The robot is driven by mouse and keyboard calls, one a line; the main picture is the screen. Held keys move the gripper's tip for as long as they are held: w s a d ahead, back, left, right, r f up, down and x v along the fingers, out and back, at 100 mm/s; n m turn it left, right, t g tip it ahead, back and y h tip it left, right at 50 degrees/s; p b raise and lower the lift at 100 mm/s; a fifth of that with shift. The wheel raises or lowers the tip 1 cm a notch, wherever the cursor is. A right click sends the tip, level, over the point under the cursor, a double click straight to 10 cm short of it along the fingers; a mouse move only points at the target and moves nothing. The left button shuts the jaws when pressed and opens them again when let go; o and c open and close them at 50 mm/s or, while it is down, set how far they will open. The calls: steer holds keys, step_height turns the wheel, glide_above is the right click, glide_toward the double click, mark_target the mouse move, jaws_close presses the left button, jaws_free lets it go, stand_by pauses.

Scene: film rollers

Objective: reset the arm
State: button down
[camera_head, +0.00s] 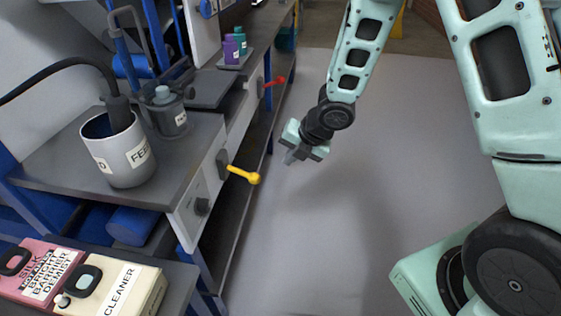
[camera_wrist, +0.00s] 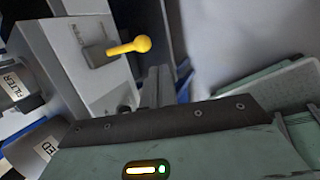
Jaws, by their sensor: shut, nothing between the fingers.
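My gripper (camera_head: 291,157) hangs over the open floor in the head view, to the right of the grey bench and a little beyond the yellow lever (camera_head: 243,175). It is shut with nothing in it and touches nothing that I can see. In the wrist view the gripper fingers (camera_wrist: 158,86) point away beside the bench front. The yellow lever also shows in the wrist view (camera_wrist: 128,47), on a light grey panel just left of the fingers.
The bench (camera_head: 110,190) on the left carries a labelled white cup (camera_head: 122,165) with a black hose and a grey jar (camera_head: 170,118). A red lever (camera_head: 273,82) juts out farther back. Labelled cans, including a cleaner can (camera_head: 118,290), stand front left. The floor (camera_head: 400,150) is clear.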

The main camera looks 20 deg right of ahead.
steer(key=shift+v, duration=0.75)
steer(key=shift+d+f, duration=0.1)
steer(key=s+a+r+m+h+p, duration=0.1)
steer(key=s+a+r+m+p, duration=0.15)
steer(key=r+m, duration=0.3)
steer(key=s+a+r+m+h+p, duration=0.1)
steer(key=s+a+r+m+p, duration=0.2)
steer(key=r, duration=0.4)
steer(key=s+a+r+m+g+p, duration=0.1)
steer(key=s+r+m, duration=0.4)
steer(key=s, duration=0.5)
steer(key=s+a+r+m+g+p, duration=0.2)
steer(key=s+a+r+m+g, duration=0.1)
steer(key=s+m, duration=0.5)
steer(key=s+r, duration=0.1)
steer(key=s, duration=0.2)
steer(key=shift+s+a+r+g+h+p, duration=0.3)
steer(key=shift+a+r+g+h, duration=0.1)
steer(key=c, duration=2.1)
jaws_free()
steer(key=shift+c, duration=0.2)
